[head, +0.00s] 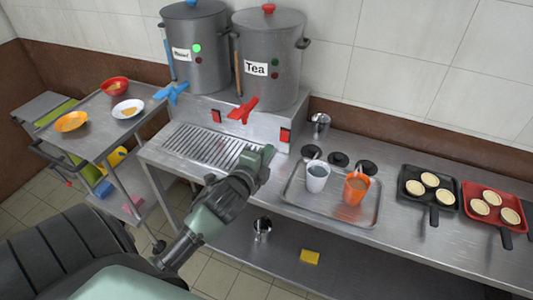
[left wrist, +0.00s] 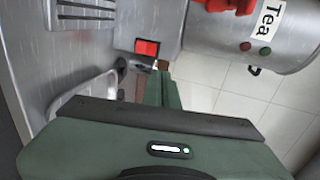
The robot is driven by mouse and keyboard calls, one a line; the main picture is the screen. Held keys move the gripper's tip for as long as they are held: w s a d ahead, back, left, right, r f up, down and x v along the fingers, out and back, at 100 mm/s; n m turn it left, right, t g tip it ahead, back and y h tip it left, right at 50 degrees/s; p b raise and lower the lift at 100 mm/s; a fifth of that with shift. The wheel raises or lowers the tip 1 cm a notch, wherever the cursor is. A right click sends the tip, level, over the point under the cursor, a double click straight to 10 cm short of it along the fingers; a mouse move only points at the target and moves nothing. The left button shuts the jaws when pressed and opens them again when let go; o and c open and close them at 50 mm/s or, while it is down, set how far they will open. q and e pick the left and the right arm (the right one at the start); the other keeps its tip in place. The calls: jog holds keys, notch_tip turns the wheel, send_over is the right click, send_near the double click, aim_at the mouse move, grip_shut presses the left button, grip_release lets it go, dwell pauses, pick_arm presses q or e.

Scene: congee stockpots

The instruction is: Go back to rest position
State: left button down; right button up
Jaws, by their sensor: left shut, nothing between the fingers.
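My left gripper (head: 262,157) is shut and empty above the steel counter, between the drip grate (head: 208,146) and the tray (head: 335,208). In the left wrist view its green fingers (left wrist: 163,92) are closed together, pointing towards a red switch (left wrist: 147,47). Two grey stockpots stand on a raised steel stand: one with a blue tap (head: 172,92) and a lit green light, and one labelled Tea (head: 270,60) with a red tap (head: 243,110). My right gripper is in neither view.
Black (head: 428,190) and red (head: 494,207) pans with pale round cakes stand at the right. A cart (head: 100,112) with bowls stands at the left.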

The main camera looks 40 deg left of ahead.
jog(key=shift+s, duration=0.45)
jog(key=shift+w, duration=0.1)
